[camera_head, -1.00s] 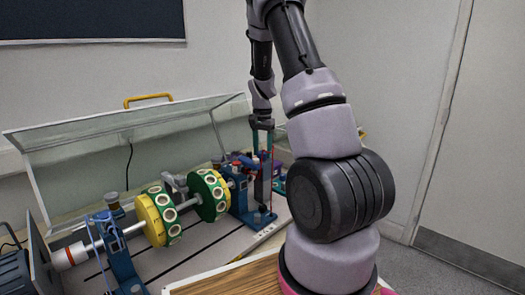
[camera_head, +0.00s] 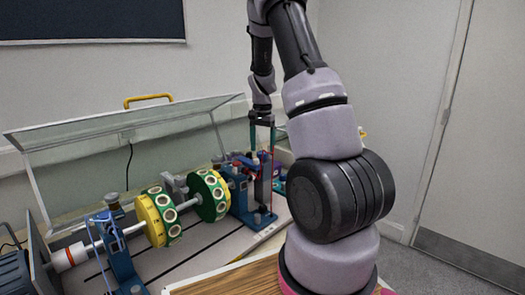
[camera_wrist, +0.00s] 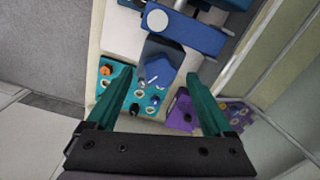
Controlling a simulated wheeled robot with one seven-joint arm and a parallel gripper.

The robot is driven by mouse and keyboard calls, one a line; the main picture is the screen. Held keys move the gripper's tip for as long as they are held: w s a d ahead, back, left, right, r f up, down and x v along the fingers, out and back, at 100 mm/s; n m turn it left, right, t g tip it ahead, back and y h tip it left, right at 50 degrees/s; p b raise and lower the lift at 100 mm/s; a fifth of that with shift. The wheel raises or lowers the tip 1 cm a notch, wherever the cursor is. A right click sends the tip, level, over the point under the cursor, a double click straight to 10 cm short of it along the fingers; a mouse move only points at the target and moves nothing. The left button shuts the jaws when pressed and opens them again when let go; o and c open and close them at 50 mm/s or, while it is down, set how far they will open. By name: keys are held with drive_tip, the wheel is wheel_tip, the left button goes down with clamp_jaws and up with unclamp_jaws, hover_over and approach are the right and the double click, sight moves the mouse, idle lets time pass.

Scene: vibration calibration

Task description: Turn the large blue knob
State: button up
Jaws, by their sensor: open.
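My gripper (camera_wrist: 159,80) is open and empty, with its two teal fingers spread in the wrist view. Between and beyond the fingers is a teal panel (camera_wrist: 146,98) with several small knobs and sockets, including an orange knob (camera_wrist: 106,70) and a small dark blue one (camera_wrist: 134,107). A larger blue piece (camera_wrist: 160,56) stands above the panel between the fingertips. I cannot tell for sure which of these is the large blue knob. The fingers look apart from the panel. In the head view my gripper (camera_head: 262,140) hangs at the rig's right end, and the panel is mostly hidden behind it.
A shaft with a yellow disc (camera_head: 153,222) and a green disc (camera_head: 213,208) runs between blue supports (camera_head: 242,200). A raised clear cover (camera_head: 120,121) stands behind. A purple block (camera_wrist: 181,111) lies near the right finger in the wrist view.

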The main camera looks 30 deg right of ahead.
sight(262, 153)
wheel_tip(262, 153, up, 9)
idle(0.3)
drive_tip(key=shift+r, duration=0.15)
idle(0.6)
drive_tip(key=s+a+r+n+t+y, duration=0.2)
drive_tip(key=s+a+r+n+t, duration=0.15)
drive_tip(key=s+a+r, duration=0.75)
drive_tip(key=s+a+r+n+t, duration=0.1)
drive_tip(key=s+a+r+t, duration=0.1)
drive_tip(key=s, duration=0.6)
drive_tip(key=s+a+r+n+t, duration=0.1)
drive_tip(key=s+a+r+n, duration=0.1)
drive_tip(key=s, duration=0.5)
drive_tip(key=shift+s+a+r+t, duration=0.3)
drive_tip(key=shift+s+r+t, duration=0.1)
drive_tip(key=shift+r, duration=0.3)
